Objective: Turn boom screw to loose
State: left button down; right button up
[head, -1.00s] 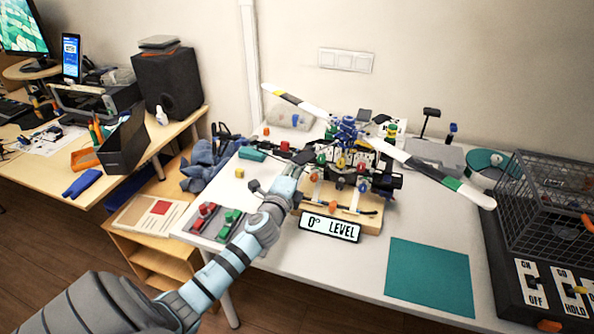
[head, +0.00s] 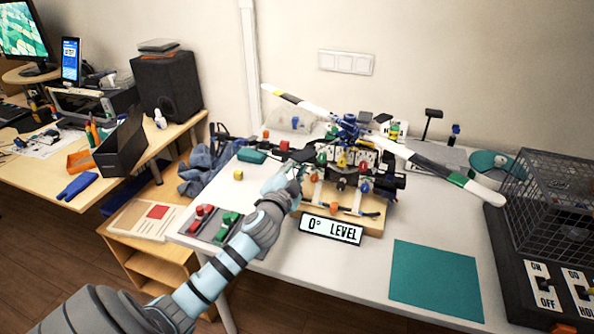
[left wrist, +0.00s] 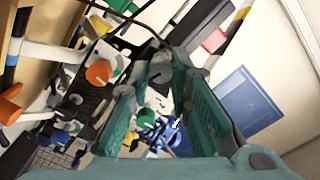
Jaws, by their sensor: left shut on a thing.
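A rotor rig with a long black-and-white boom (head: 425,165) stands on the white table, with several coloured knobs around its blue hub (head: 348,127). My left gripper (head: 295,166) reaches the left side of the rig, close to its red and green knobs. In the left wrist view, the teal fingers of the left gripper (left wrist: 156,62) lean in toward each other and are shut on a small part. That part is mostly hidden, so I cannot tell its turn. An orange knob (left wrist: 103,72) is just left of the fingers. My right gripper is not in view.
A "0° LEVEL" plate (head: 331,229) stands in front of the wooden base. A pad with red and green pieces (head: 211,223) lies at left. A teal mat (head: 435,280) and a wire cage (head: 555,195) are at right. The table's front middle is clear.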

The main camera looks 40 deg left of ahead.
pick_arm(q)
jog(key=shift+n, duration=0.6)
jog(key=c, duration=1.5)
grip_release()
jog(key=shift+o, duration=0.2)
jog(key=v, duration=1.2)
